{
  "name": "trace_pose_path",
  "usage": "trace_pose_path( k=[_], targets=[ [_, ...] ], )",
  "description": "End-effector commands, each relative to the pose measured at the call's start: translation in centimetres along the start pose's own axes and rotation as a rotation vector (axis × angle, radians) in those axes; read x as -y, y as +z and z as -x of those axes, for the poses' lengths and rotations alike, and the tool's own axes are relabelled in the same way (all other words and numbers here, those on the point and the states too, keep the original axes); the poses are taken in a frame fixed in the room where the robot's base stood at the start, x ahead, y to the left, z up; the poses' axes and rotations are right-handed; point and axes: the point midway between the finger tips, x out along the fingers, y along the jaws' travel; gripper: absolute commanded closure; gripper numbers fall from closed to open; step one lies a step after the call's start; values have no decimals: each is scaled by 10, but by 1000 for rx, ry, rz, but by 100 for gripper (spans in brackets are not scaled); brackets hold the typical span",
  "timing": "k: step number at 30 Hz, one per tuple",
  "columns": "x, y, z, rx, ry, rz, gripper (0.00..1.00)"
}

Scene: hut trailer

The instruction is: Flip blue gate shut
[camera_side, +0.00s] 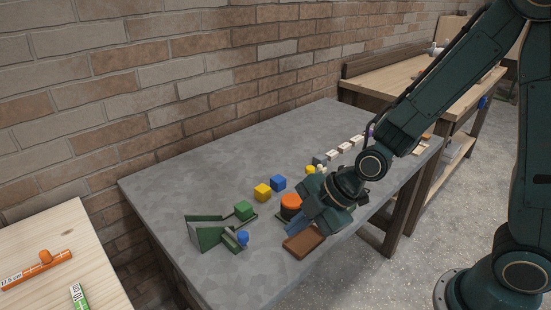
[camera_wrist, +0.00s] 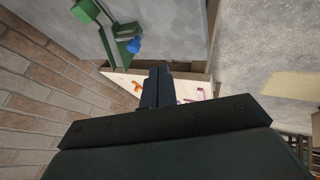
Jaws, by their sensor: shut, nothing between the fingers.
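A green fixture (camera_side: 207,234) with a sloped wedge and low rails stands near the left front of the grey table. It also shows at the top left of the wrist view (camera_wrist: 112,40). A small blue piece (camera_side: 242,238), the only blue part on it, sits at its right end; it also shows in the wrist view (camera_wrist: 134,46). I cannot tell whether this gate is open or shut. My gripper (camera_side: 297,226) is shut and empty, to the right of the fixture and apart from it. Its fingers show in the wrist view (camera_wrist: 160,71).
An orange-topped round thing (camera_side: 290,202) stands just behind my gripper, and a brown block (camera_side: 304,242) lies below it. Yellow (camera_side: 262,192) and blue (camera_side: 278,183) cubes stand behind. The grey table (camera_side: 165,200) is clear toward the brick wall.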

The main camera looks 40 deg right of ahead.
Motion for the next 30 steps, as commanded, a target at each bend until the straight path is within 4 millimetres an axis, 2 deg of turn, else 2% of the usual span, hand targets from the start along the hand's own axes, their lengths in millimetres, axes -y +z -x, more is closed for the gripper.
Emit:
trace_pose_path(
  k=[14,30],
  targets=[
    [0,0,-7,1,-1,-2,100],
    [1,0,-53,1,-3,-1,100]
  ],
)
